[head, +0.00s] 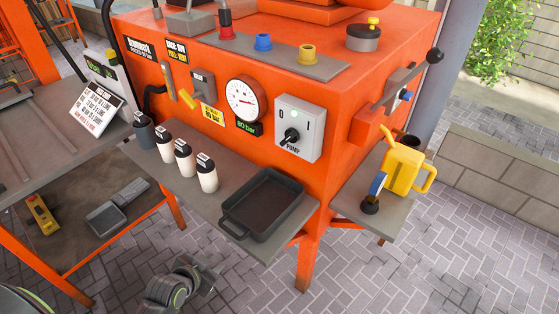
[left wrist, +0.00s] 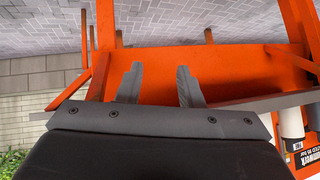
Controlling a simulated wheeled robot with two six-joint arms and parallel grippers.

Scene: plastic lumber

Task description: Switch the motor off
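A grey switch box marked PUMP (head: 298,128) is on the front of the orange machine (head: 330,90), with 0 and I marks above its black rotary knob (head: 291,137). The knob is tilted; I cannot tell surely which mark it is set to. No switch labelled motor is readable. My left gripper shows low in the head view (head: 180,284), below and left of the grey shelf and well apart from the switch. In the left wrist view its two fingers (left wrist: 158,85) are spread with nothing between them. My right gripper is not in view.
Several bottles (head: 184,156) and a black tray (head: 264,204) stand on the shelf below the switch. A gauge (head: 244,98) is left of it. A lever (head: 405,80) juts out at right, above a yellow jug (head: 405,167).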

